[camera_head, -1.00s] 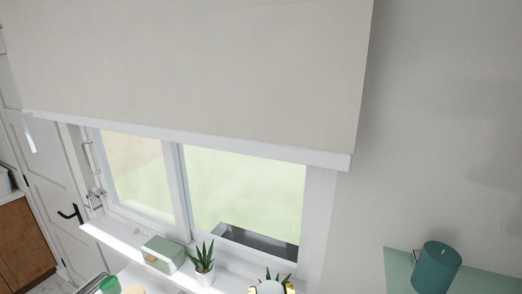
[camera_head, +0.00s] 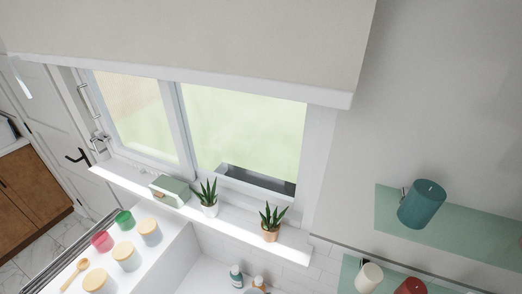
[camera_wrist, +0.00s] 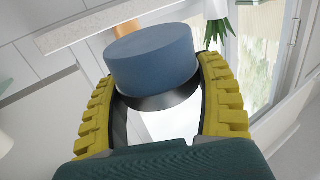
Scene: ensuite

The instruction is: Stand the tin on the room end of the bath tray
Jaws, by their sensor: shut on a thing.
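A blue-grey round tin (camera_wrist: 152,62) with a dark lower band is between the yellow fingers of my gripper (camera_wrist: 163,92) in the wrist view. My gripper is shut on it, with the fingers at its two sides. It is held in the air, tilted in that picture. My gripper and this tin do not show in the head view. I cannot make out the bath tray for certain in either view.
A white ledge (camera_head: 150,262) at lower left bears several lidded jars and a wooden spoon (camera_head: 75,274). The windowsill (camera_head: 235,230) bears a green box (camera_head: 170,191) and two potted plants (camera_head: 208,198). Glass shelves (camera_head: 455,238) at right hold candles (camera_head: 422,204).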

